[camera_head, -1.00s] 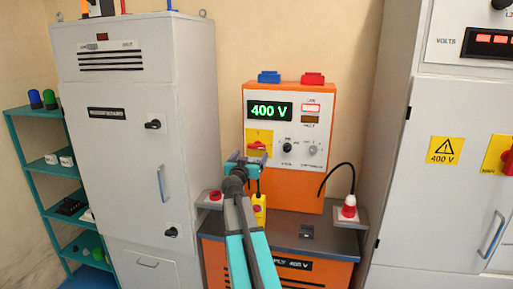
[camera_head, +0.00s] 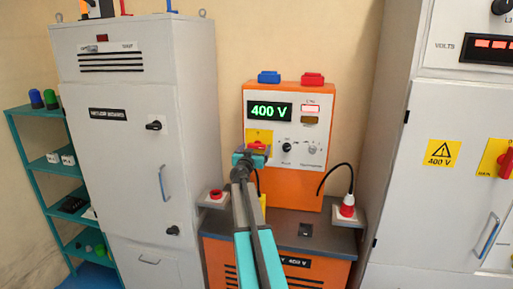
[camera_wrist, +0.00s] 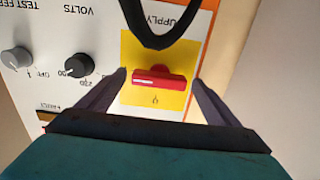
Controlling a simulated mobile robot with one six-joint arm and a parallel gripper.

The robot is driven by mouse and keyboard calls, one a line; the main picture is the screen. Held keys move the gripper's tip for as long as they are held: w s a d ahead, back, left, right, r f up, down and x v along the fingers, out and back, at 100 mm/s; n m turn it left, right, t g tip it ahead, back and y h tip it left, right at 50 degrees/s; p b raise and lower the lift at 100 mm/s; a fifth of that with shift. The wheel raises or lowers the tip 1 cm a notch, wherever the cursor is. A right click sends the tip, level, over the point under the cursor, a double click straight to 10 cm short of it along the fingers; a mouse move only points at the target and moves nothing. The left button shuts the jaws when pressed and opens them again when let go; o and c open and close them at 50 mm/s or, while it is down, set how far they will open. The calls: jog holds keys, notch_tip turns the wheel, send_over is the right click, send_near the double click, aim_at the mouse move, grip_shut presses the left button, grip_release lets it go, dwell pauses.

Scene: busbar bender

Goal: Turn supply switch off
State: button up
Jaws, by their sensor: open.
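The supply switch (camera_wrist: 159,79) is a red rotary handle on a yellow plate, marked SUPPLY in the wrist view, which shows the panel upside down. Its red bar lies across the picture there. In the head view the switch (camera_head: 257,145) is on the lower left of the orange unit's panel, partly covered by my gripper. My gripper (camera_wrist: 160,88) is open, with one dark finger on each side of the red handle. I cannot tell whether the fingers touch it. The orange unit's display (camera_head: 269,111) reads 400 V.
Black and grey knobs (camera_head: 287,147) sit right of the switch on the panel. A dark cable loops across the wrist view near the handle. Tall grey cabinets (camera_head: 140,130) flank the orange unit.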

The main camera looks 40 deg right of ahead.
jog(key=shift+w+d, duration=0.15)
jog(key=c, duration=1.1)
jog(key=shift+o, duration=0.2)
jog(key=shift+d, duration=0.1)
